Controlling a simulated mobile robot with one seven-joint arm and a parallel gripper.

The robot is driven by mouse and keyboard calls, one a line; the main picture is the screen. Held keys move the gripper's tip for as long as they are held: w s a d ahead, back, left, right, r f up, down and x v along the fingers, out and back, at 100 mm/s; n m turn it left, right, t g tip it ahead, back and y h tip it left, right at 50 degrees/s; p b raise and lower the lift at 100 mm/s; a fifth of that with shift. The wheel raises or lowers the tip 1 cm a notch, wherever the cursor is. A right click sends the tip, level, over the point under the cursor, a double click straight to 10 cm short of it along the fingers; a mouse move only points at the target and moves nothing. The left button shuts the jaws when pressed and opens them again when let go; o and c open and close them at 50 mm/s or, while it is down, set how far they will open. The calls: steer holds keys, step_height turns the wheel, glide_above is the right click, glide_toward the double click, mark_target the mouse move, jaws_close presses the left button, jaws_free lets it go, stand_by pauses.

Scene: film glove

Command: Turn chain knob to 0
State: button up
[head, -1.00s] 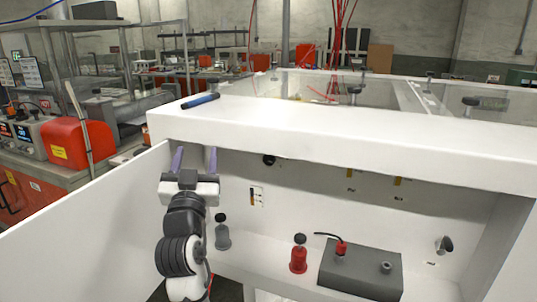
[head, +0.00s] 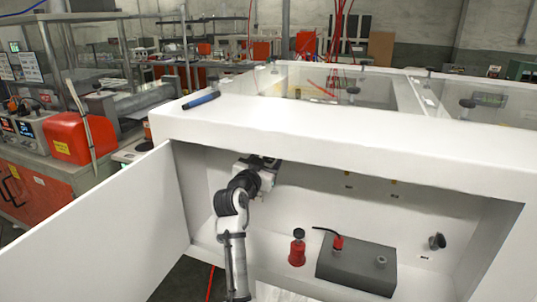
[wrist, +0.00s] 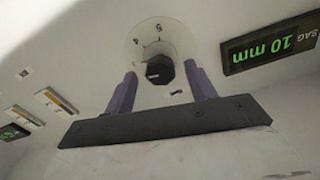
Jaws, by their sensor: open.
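A black knob (wrist: 160,69) sits on a pale round dial (wrist: 148,45) with small marks on the white panel, in the wrist view. The marks are too small to read. My gripper (wrist: 161,72) is open, with one purple finger on each side of the knob. I cannot tell whether the fingers touch it. In the head view my gripper (head: 258,168) reaches into the upper left of the white cabinet (head: 350,135); its fingers and this knob are hidden there.
A green display (wrist: 270,48) reading SAG 10 mm, upside down, and two switches (wrist: 55,101) flank the dial. Below are a red bottle (head: 297,253) and grey box (head: 355,268). The open door (head: 95,235) stands left.

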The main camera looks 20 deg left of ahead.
steer(key=shift+w, duration=1.25)
steer(key=c, duration=1)
steer(key=shift+o, duration=0.2)
